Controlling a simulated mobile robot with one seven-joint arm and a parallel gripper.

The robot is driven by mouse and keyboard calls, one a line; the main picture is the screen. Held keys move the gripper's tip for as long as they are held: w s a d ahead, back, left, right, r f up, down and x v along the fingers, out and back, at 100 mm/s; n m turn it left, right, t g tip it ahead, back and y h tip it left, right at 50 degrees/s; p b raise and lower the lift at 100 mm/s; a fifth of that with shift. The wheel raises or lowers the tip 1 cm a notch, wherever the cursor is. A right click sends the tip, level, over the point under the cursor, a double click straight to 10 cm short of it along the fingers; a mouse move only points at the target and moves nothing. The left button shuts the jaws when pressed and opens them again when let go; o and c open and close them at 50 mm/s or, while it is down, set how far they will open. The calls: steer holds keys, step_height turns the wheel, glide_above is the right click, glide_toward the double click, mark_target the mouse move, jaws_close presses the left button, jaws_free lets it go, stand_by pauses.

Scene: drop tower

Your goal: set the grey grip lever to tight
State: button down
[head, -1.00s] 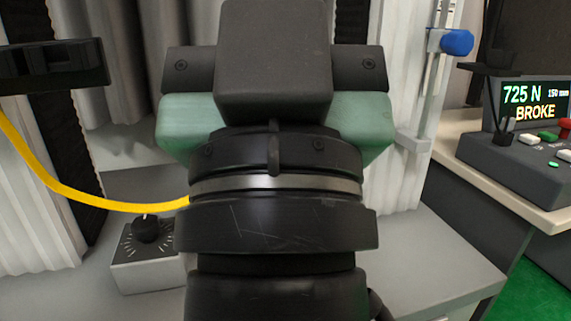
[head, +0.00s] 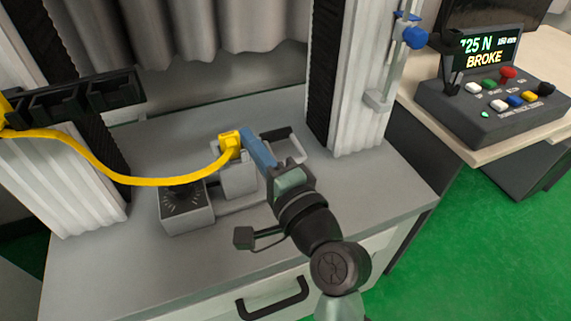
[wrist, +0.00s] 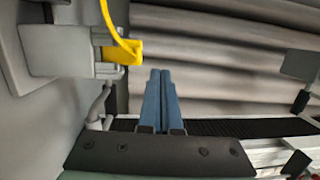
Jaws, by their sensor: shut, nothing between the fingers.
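My gripper (head: 246,138) reaches over the grey bench with its blue fingers together and nothing between them. In the wrist view its fingers (wrist: 160,74) point at the pale curtain. The fingertips appear beside a yellow plug (head: 230,141) on a grey block (head: 239,180); the plug also shows left of the fingers in the wrist view (wrist: 124,52). A small light grey bent rod (wrist: 104,102) sits below the block in the wrist view. It may be the grip lever, but I cannot tell for sure, nor read its setting.
A yellow cable (head: 128,178) crosses to the plug, over a grey dial box (head: 187,215). White ribbed columns stand left (head: 75,190) and right (head: 352,90). A console (head: 492,105) reads "BROKE" at right. The bench front (head: 120,270) is mostly clear.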

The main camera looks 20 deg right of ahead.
steer(key=s+d+f+m+h+p, duration=0.1)
steer(key=s+d+f+m+p, duration=0.1)
steer(key=s+f+m, duration=0.4)
steer(key=s+d+f+m+h+p, duration=0.2)
steer(key=s+d+f+m, duration=0.3)
steer(key=f+m, duration=0.4)
steer(key=s+m, duration=0.1)
steer(key=m, duration=0.4)
steer(key=shift+s+d+f+p, duration=0.2)
steer(key=shift+d+f+p, duration=0.05)
steer(key=shift+p, duration=0.15)
steer(key=shift+w, duration=0.15)
steer(key=w, duration=0.3)
steer(key=w+b, duration=0.1)
steer(key=w, duration=0.6)
steer(key=shift+w+a+r+b, duration=0.15)
steer(key=shift+a+r+b, duration=0.05)
steer(key=shift+r+b, duration=0.1)
step_height(320, 180, up, 3)
steer(key=shift+f+p, duration=0.1)
steer(key=shift+p, duration=0.75)
steer(key=shift+w+r, duration=0.15)
steer(key=shift+r, duration=0.4)
steer(key=shift+r+p, duration=0.1)
steer(key=shift+p, duration=0.25)
